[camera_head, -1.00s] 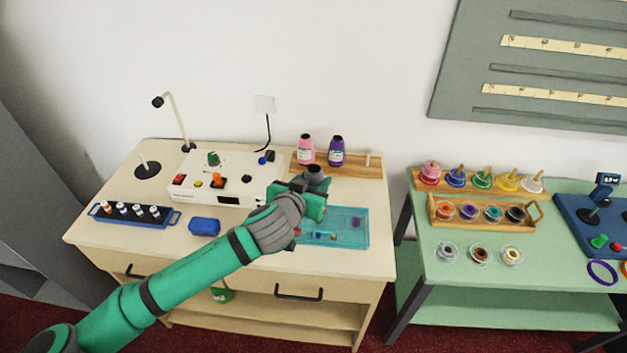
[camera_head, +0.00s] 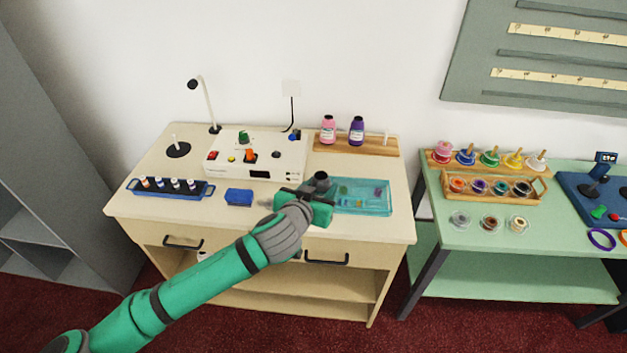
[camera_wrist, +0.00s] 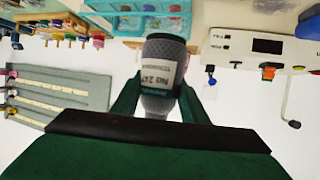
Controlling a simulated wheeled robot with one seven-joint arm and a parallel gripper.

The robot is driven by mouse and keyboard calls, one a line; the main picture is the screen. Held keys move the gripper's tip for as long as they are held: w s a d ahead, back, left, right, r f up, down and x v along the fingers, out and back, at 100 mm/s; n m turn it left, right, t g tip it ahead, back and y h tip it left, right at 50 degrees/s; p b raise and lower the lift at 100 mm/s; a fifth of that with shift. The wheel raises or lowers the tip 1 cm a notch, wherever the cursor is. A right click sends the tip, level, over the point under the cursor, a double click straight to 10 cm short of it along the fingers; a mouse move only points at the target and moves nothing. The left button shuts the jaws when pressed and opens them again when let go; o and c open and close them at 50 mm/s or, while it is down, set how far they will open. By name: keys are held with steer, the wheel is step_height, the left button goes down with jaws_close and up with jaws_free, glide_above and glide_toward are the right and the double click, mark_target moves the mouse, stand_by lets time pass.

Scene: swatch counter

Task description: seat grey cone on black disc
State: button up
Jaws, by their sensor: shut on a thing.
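The grey cone (camera_wrist: 165,50) is in my gripper (camera_wrist: 158,98), between the two green fingers in the wrist view. It is dark grey with a white label. In the head view only the top of the grey cone (camera_head: 321,177) shows above my gripper (camera_head: 318,192); the rest is hidden by the hand. My gripper is shut on it, above the front of the cream counter, left of the teal tray. The black disc (camera_head: 172,152) lies flat at the counter's back left, with a white peg standing on it. The disc is bare and well apart from my gripper.
A white control box (camera_head: 222,169) with knobs and a lamp (camera_head: 205,100) stand between disc and gripper. A blue rack (camera_head: 168,195) of small bottles and a blue box (camera_head: 239,197) lie in front. Pink and purple cones stand on a wooden board (camera_head: 345,143).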

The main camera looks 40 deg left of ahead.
steer(key=d+f+m+h, duration=0.1)
steer(key=d+f, duration=0.8)
steer(key=d, duration=0.4)
steer(key=s+d+f+m+h, duration=0.1)
steer(key=d+f, duration=0.8)
steer(key=d, duration=0.5)
steer(key=d+f+m+h, duration=0.1)
steer(key=d+f, duration=0.8)
steer(key=d, duration=0.5)
steer(key=shift+s+t+h, duration=0.2)
steer(key=shift+t+h, duration=0.1)
steer(key=shift+t, duration=0.1)
steer(key=shift+f, duration=0.1)
